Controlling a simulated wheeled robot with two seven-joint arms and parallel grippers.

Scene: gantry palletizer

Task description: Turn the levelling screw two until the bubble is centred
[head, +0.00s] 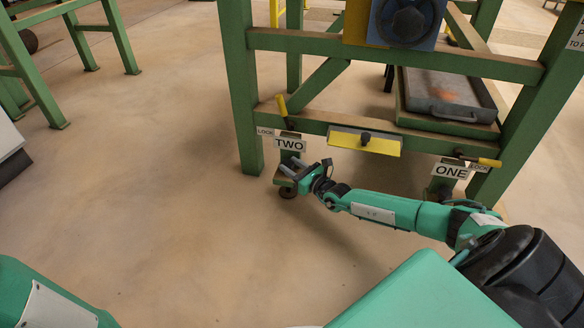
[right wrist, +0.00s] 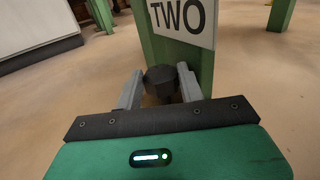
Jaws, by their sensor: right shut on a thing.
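The dark knob (right wrist: 161,82) of levelling screw two sits between the grey fingers of my right gripper (right wrist: 160,88) in the right wrist view, under the white TWO sign (right wrist: 182,18). The gripper is shut on it. In the head view my right gripper (head: 293,169) is at the leg below the TWO sign (head: 290,144), and the knob is hard to make out. A round foot (head: 288,192) shows under it. A yellow plate with a dark knob (head: 365,140) is on the lower beam. I cannot make out a bubble. My left gripper is not in view.
A yellow lever (head: 281,105) by the left LOCK label stands nearly upright. Another yellow lever (head: 489,162) lies level near the ONE sign (head: 450,171). The green frame (head: 240,90) stands behind my gripper. A grey tray (head: 450,98) sits inside it.

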